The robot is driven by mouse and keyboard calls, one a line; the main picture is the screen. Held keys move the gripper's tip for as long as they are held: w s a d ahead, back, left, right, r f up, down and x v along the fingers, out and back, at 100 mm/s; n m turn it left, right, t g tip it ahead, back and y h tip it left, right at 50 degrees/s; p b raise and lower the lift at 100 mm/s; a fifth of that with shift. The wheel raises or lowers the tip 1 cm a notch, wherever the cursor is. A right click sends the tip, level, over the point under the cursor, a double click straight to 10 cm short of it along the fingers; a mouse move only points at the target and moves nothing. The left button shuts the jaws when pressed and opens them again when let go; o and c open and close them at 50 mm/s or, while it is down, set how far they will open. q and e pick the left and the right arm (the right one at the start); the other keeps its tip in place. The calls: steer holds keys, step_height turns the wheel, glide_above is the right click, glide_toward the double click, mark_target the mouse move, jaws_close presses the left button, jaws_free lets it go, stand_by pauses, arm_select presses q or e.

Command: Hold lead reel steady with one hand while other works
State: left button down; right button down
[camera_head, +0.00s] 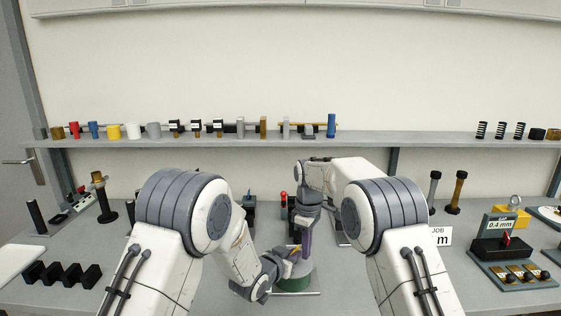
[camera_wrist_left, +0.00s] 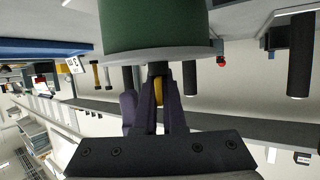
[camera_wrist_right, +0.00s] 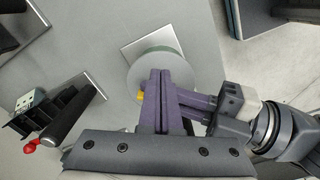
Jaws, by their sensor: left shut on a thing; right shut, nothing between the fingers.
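The lead reel is a green drum (camera_head: 297,281) with a grey disc on top, standing upright on a pale square plate at the front middle. The left wrist view shows it upside down, with its green side (camera_wrist_left: 155,25) and grey disc. My left gripper (camera_head: 284,254) reaches in from the left; its purple fingers (camera_wrist_left: 156,88) are shut on a short dark stub at the disc's centre. A yellow piece shows by these fingers. My right gripper (camera_head: 303,256) points down over the reel, its fingers (camera_wrist_right: 158,85) shut and empty, close beside the left fingers. Whether they touch is unclear.
Black stands (camera_head: 62,273) are at the front left, and a gauge panel marked 0.4 mm (camera_head: 500,240) is at the right. A JOB card (camera_head: 440,236) stands right of my right arm. A shelf (camera_head: 400,140) with small parts runs behind. My arms hide much of the bench.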

steer(key=shift+w+d, duration=0.15)
steer(key=shift+w, duration=0.35)
stand_by(0.3)
steer(key=shift+d, duration=0.1)
steer(key=shift+d, duration=0.3)
step_height(320, 180, up, 6)
stand_by(0.5)
steer(key=shift+s+a+f, duration=0.3)
steer(key=shift+s+f, duration=0.3)
steer(key=shift+f, duration=0.4)
steer(key=shift+s+a+f, duration=0.25)
steer(key=shift+s+f, duration=0.35)
steer(key=shift+f, duration=0.45)
steer(key=shift+s+a+f, duration=0.3)
steer(key=shift+s+f, duration=0.3)
steer(key=shift+f, duration=0.4)
